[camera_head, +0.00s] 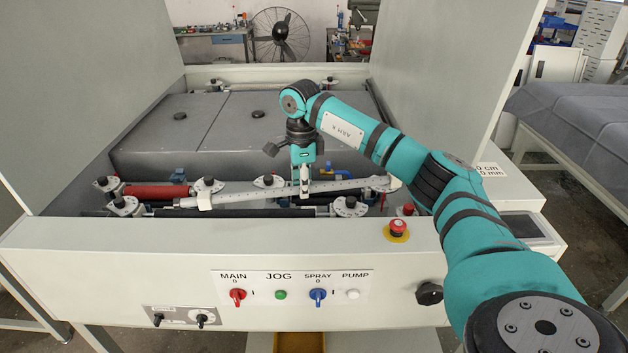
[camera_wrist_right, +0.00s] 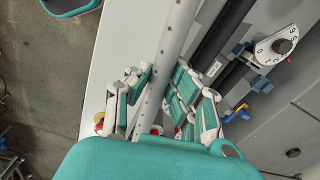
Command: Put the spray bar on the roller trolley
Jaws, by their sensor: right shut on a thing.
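The spray bar (camera_head: 246,194) is a long pale grey bar with a row of small holes. It lies across the front of the open machine, slightly slanted to the front edge in the head view. My right gripper (camera_head: 304,188) points down and is shut on the bar right of its middle. In the right wrist view the bar (camera_wrist_right: 178,38) runs between the fingers of the right gripper (camera_wrist_right: 158,98). I cannot tell whether the bar is clear of its supports. My left gripper is not in view. I cannot make out a roller trolley.
The machine's front panel (camera_head: 130,262) carries knobs and a red emergency button (camera_head: 398,227). Tall grey hood walls (camera_head: 80,85) stand left and right of the opening. Grey covers (camera_head: 195,135) fill its back. A grey-topped table (camera_head: 575,105) stands at the right.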

